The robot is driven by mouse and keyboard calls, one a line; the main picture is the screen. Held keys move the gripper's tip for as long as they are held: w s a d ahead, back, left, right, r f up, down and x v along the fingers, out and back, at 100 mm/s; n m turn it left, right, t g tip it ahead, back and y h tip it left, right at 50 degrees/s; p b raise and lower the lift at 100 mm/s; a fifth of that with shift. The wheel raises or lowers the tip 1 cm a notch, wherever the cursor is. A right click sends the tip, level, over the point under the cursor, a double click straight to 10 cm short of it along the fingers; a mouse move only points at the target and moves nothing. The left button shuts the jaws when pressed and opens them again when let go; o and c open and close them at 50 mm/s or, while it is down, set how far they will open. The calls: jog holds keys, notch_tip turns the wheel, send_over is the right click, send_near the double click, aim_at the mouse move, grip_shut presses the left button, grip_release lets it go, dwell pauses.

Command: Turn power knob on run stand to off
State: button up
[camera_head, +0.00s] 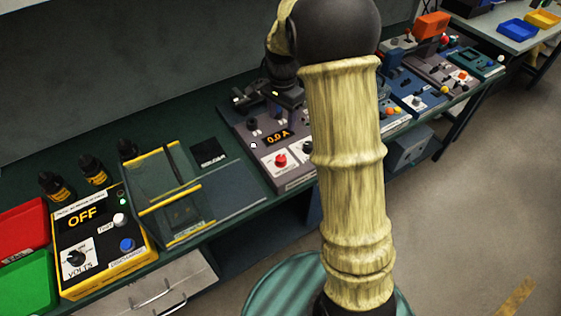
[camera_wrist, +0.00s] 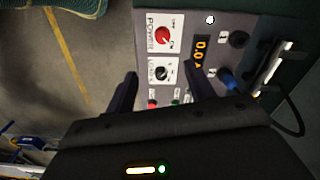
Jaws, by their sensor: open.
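The run stand (camera_head: 242,122) is a grey panel on the bench, partly hidden behind my arm in the head view. Its red power knob (camera_head: 281,160) sits on a white plate; in the wrist view the red knob (camera_wrist: 163,36) lies beyond my fingertips. A black knob (camera_wrist: 161,73) on a second white plate appears between my fingertips in the wrist view. The amber display (camera_wrist: 200,52) reads about 0.0 A. My gripper (camera_wrist: 162,76) is open and empty over the panel. I cannot tell its height above the panel.
A yellow box reading OFF (camera_head: 82,214), a glass-like tray (camera_head: 172,190) and dark bottles (camera_head: 93,170) stand to the left. Blue and grey panels (camera_head: 412,93) stand to the right. Blue and black terminals (camera_wrist: 228,79) lie right of the display in the wrist view.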

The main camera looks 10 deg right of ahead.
aim_at(281, 157)
jog(key=shift+w+f+m, duration=0.2)
jog(key=shift+w+m, duration=0.2)
jog(key=shift+w, duration=0.05)
notch_tip(281, 157, down, 17)
jog(key=shift+w+f+p, duration=0.1)
jog(key=shift+f+p, duration=0.05)
jog(key=shift+p, duration=0.95)
jog(key=shift+a+f, duration=0.1)
jog(key=shift+a, duration=0.1)
jog(key=shift+d, duration=0.25)
jog(key=c, duration=1)
